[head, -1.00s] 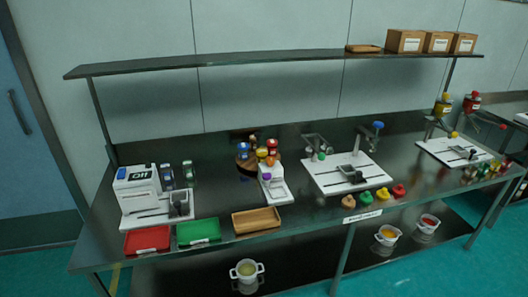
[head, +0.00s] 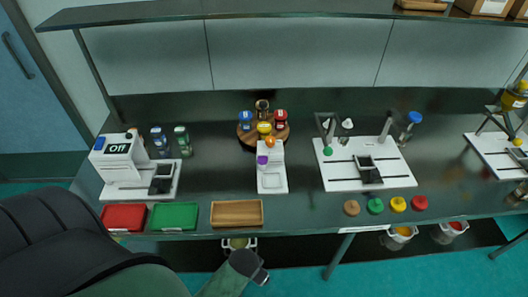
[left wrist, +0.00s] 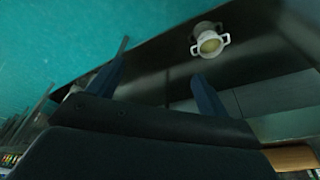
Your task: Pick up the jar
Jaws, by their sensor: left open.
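Several small jars with blue, red and yellow lids stand on a round wooden stand (head: 245,139) at the middle back of the bench. Two more jars, a blue-lidded jar (head: 160,141) and a green-lidded jar (head: 182,140), stand right of the white "Off" machine. I cannot tell which jar is meant. My left gripper (head: 252,268) is low in front of the bench edge, apart from all these jars. In the left wrist view its two dark fingers (left wrist: 160,62) are spread and empty. My right gripper is not in view.
A red tray (head: 124,217), a green tray (head: 174,216) and a wooden tray (head: 237,213) line the front edge. A white device (head: 270,180) stands before the stand. An overhead shelf (head: 270,21) spans the back. A white pot (left wrist: 208,42) sits on the lower shelf.

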